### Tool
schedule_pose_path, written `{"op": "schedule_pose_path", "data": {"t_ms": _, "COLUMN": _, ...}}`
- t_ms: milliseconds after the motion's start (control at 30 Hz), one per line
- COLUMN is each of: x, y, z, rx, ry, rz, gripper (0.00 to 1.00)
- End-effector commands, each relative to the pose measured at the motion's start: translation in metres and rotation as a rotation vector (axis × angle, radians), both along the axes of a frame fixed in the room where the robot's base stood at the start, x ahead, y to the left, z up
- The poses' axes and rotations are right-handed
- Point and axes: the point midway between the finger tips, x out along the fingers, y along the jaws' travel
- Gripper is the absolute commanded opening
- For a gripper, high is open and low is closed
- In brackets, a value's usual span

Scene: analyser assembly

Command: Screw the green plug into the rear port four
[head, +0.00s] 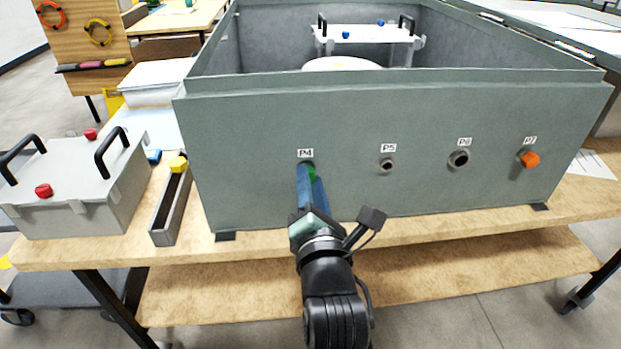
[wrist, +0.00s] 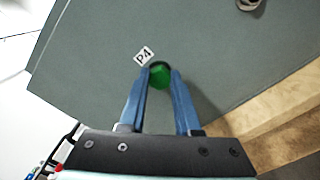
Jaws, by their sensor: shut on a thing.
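The green plug (head: 312,173) is at the port under the P4 label (head: 305,153) on the grey analyser wall (head: 250,130). My gripper (head: 311,176) reaches up to it, with its blue fingers shut on the plug. In the wrist view the green plug (wrist: 160,76) sits between the tips of my gripper (wrist: 160,78), just below the P4 label (wrist: 144,56). A dark ring shows behind the plug's upper edge. The fingers hide part of the plug and port, so I cannot tell how deep the plug sits.
To the right are open ports P5 (head: 386,165) and P6 (head: 458,159), and P7 with an orange plug (head: 530,160). On the left are a narrow tray (head: 163,226) with a yellow plug (head: 178,164) and a grey lidded box (head: 85,180). The wooden table edge (head: 440,232) runs below the wall.

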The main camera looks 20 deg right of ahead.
Motion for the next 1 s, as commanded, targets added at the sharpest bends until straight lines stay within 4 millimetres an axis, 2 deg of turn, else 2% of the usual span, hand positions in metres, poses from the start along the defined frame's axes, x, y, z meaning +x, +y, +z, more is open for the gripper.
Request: {"op": "schedule_pose_path", "data": {"t_ms": 1000, "x": 0.0016, "y": 0.0026, "z": -0.0059, "rx": 1.34, "ry": -0.376, "rz": 0.001, "gripper": 0.0}}
